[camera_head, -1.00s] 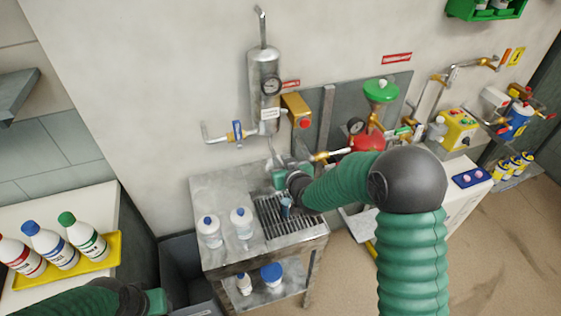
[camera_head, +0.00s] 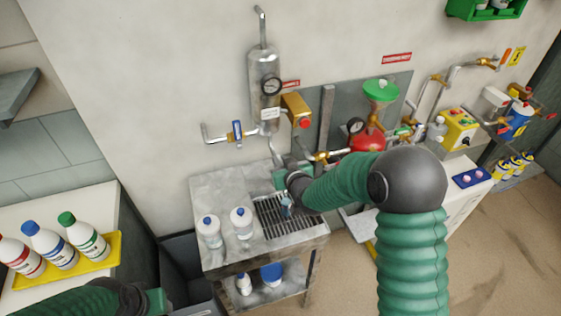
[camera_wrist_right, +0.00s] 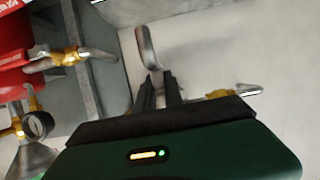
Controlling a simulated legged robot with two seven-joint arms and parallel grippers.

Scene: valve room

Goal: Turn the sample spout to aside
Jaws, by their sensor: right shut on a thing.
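The sample spout (camera_head: 275,152) is a thin metal pipe hanging below the upright steel cylinder (camera_head: 264,90) on the wall. My right gripper (camera_head: 279,168) is at its lower end, above the grated table, with the spout partly hidden. In the right wrist view the dark fingers of my right gripper (camera_wrist_right: 160,90) are shut on the bent grey spout (camera_wrist_right: 147,45). My left gripper (camera_head: 156,301) shows only as a green body at the bottom left; its fingers cannot be made out.
A steel table (camera_head: 210,185) with a drain grate stands below, carrying two white bottles and a small blue-marked container (camera_head: 286,203). A red vessel with a green funnel (camera_head: 381,91) is to the right. A yellow tray (camera_head: 108,270) of bottles is at left.

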